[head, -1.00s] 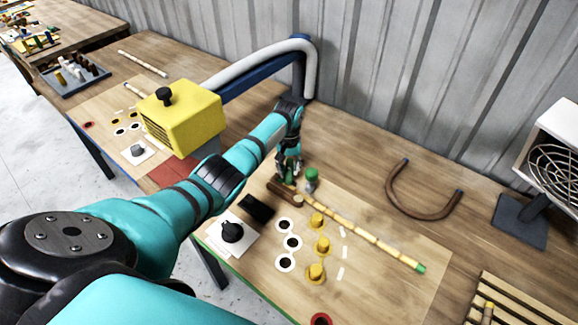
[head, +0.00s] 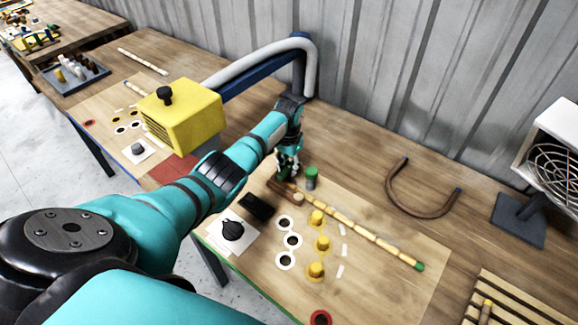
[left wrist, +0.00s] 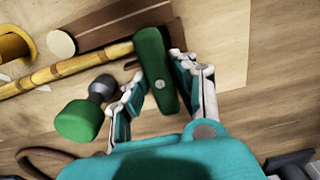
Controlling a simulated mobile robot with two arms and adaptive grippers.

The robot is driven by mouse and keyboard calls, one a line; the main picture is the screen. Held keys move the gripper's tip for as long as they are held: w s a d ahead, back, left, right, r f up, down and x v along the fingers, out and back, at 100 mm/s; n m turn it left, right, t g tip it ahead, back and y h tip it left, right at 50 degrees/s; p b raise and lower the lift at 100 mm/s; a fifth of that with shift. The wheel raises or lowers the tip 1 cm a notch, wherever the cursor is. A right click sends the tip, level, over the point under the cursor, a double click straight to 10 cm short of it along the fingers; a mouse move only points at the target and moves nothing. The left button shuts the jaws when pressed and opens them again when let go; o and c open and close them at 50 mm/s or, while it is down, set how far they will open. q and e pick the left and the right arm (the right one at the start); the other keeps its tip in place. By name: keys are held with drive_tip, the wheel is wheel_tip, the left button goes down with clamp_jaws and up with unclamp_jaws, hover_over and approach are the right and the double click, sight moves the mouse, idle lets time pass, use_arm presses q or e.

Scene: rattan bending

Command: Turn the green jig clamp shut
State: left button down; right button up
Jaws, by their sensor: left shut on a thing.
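The green jig clamp (left wrist: 153,58) is a flat green lever with a small pale pivot dot, in the left wrist view. It lies across the end of the segmented yellow rattan pole (left wrist: 70,68), beside a brown block (left wrist: 120,28). My left gripper (left wrist: 156,66) is shut on the clamp, with one finger on each side of it. The pole (head: 360,231) runs along the board to a green tip. My right gripper is not in view.
A green-capped grey peg (head: 311,178) stands close to the right of the gripper. Yellow pegs (head: 322,243) stand along the pole. A black knob (head: 232,230) is at the board's left. A bent brown rattan piece (head: 420,212) lies at right. A yellow box (head: 182,118) stands left.

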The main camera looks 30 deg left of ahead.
sight(289, 167)
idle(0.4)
use_arm(q)
drive_tip(key=c, duration=1.1)
unclamp_jaws()
drive_tip(key=shift+r, duration=0.1)
wheel_tip(289, 167, up, 12)
drive_tip(key=shift+f, duration=0.1)
